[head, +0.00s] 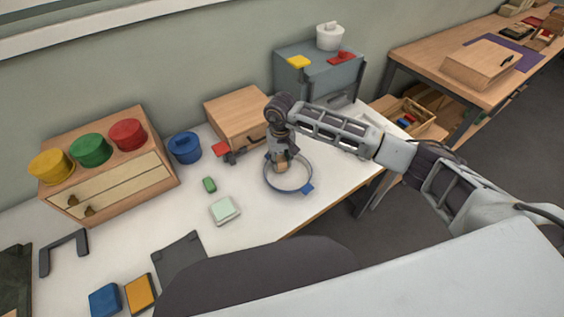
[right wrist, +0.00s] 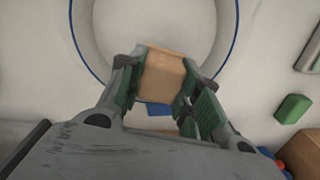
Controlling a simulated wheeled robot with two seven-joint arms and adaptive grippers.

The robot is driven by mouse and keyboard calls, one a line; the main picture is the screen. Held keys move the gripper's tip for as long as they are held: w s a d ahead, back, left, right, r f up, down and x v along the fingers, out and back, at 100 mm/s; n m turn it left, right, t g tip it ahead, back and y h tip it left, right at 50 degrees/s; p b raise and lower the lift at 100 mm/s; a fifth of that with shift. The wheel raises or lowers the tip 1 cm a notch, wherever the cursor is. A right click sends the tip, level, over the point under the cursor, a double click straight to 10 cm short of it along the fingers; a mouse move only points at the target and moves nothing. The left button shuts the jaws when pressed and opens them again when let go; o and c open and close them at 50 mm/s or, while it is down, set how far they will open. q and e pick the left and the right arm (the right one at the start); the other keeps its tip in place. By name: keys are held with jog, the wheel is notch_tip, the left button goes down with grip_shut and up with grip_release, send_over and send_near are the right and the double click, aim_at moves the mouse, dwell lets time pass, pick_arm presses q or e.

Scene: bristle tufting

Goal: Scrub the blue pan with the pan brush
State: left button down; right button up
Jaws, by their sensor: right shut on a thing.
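The pan (head: 298,177) is a shallow round dish with a thin blue rim and a small blue handle, on the white table right of centre. It also shows at the top of the right wrist view (right wrist: 108,32). My right gripper (head: 281,160) points down over the pan and is shut on a tan block, which looks like the pan brush's handle (right wrist: 162,76). The brush is over the pan's inside, toward its far side in the head view. Its bristles are hidden, so I cannot tell whether they touch the pan. My left gripper is not in view.
A small green block (head: 209,184) and a pale green box (head: 224,210) lie left of the pan. A blue lidded pot (head: 184,147) and a wooden box (head: 236,115) stand behind. A grey cabinet (head: 318,70) stands at the back. The table's front edge is close to the pan.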

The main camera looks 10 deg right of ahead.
jog(key=shift+b, duration=0.35)
jog(key=shift+s, duration=0.1)
dwell(0.4)
jog(key=shift+s+d, duration=0.5)
jog(key=shift+s, duration=0.25)
jog(key=shift+s+d+f, duration=0.15)
jog(key=shift+s+d, duration=0.15)
jog(key=shift+s, duration=0.5)
notch_tip(320, 180, up, 6)
jog(key=p, duration=0.2)
